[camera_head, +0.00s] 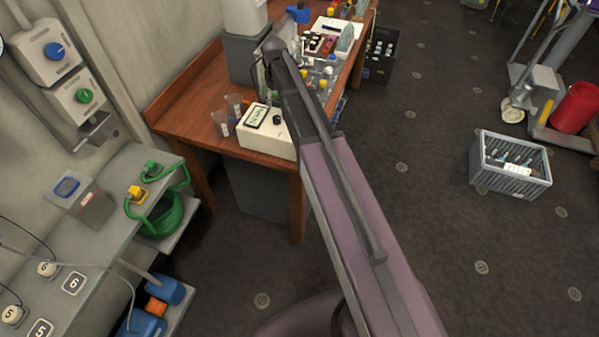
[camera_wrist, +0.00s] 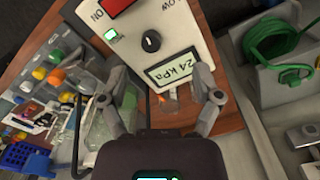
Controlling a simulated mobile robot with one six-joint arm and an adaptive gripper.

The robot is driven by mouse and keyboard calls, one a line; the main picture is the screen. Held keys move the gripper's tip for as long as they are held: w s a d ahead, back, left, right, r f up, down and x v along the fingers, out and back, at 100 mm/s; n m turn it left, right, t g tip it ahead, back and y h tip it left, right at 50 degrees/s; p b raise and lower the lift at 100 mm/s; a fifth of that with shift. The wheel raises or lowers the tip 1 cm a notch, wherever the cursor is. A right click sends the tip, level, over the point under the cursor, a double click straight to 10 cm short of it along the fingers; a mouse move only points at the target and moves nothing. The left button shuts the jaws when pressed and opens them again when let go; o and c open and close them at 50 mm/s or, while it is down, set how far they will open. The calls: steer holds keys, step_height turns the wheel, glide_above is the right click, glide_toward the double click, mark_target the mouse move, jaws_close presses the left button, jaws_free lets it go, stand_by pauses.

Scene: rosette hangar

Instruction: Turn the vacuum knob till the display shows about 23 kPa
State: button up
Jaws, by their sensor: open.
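The white vacuum box (camera_head: 252,139) stands near the front end of the wooden bench. Its black knob (camera_wrist: 151,41) shows in the wrist view, with a pale pointer line across it. The display (camera_wrist: 172,68) on the box reads "24 kPa". A red switch (camera_wrist: 117,8) marked ON and the word LOW are near the knob. My gripper (camera_wrist: 166,97) is open, its two fingers apart on either side of the display end of the box. The knob is beyond the fingertips, and nothing is between the fingers.
Small beakers (camera_head: 234,104) stand beside the box on the bench (camera_head: 190,110). Bottles and trays crowd the bench farther back. A green hose coil (camera_head: 162,216) hangs at a grey bench on the left. A grey crate (camera_head: 510,163) stands on the open floor to the right.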

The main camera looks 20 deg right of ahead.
steer(key=s+f+m+b, duration=0.2)
steer(key=s+f+b, duration=0.1)
steer(key=s, duration=0.9)
steer(key=s+f+m+b, duration=0.2)
steer(key=s+f+b, duration=0.2)
steer(key=s, duration=0.9)
steer(key=shift+s+d+f+m, duration=0.15)
steer(key=shift+s+f+m, duration=0.1)
steer(key=shift+f+m, duration=0.15)
stand_by(5.1)
